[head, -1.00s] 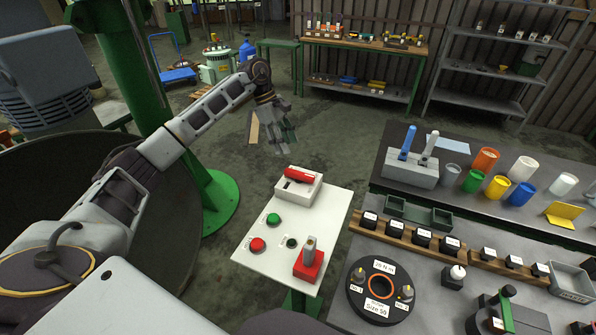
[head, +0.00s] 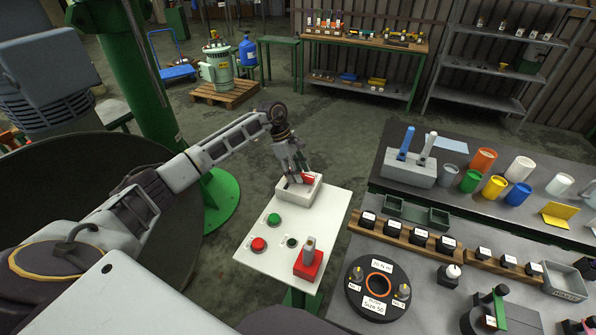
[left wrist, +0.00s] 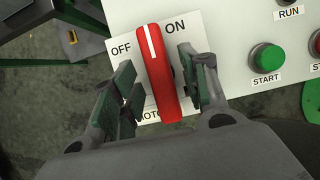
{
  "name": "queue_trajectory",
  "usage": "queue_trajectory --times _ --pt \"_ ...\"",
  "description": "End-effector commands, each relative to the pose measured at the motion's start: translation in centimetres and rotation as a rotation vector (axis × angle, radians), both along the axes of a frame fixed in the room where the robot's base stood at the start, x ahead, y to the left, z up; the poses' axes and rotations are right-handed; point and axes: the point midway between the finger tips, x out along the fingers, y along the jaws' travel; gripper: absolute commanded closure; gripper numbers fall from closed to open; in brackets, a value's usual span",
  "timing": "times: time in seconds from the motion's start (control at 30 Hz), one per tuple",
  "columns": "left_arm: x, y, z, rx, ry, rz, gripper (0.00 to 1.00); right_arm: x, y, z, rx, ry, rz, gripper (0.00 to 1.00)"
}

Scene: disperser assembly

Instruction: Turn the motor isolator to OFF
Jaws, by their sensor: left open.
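The motor isolator is a white box (head: 313,191) with a red handle (head: 308,178) at the far end of the white control panel. In the left wrist view the red handle (left wrist: 158,75) stands nearly upright, its white line between the OFF label (left wrist: 122,49) and the ON label (left wrist: 175,26). My left gripper (head: 297,176) is over the isolator. In the left wrist view its open fingers (left wrist: 158,88) are on either side of the handle, with a visible gap on each side. The lower MOTOR label is partly hidden. My right gripper is not in view.
A crowded workbench (head: 440,215) stands close on the right.

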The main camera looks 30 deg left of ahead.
Motion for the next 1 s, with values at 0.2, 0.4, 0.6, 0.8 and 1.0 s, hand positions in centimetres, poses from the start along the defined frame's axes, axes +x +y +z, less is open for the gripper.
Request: queue_trajectory --times 0.2,0.4,0.6,0.8,1.0 --pt "0.01 -0.11 -0.41 0.001 0.000 0.001 0.55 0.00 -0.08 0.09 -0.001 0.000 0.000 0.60" --pt "0.01 -0.12 -0.42 0.001 0.000 0.001 0.58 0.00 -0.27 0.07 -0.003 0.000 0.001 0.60" --pt "0.01 -0.11 -0.40 0.001 0.000 0.001 0.84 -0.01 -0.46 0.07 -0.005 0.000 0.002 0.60" --pt "0.02 -0.11 -0.39 0.001 0.000 0.001 1.00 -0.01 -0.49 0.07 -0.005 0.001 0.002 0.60" --pt "0.01 -0.10 -0.40 0.001 0.000 0.012 1.00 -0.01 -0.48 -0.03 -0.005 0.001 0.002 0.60"
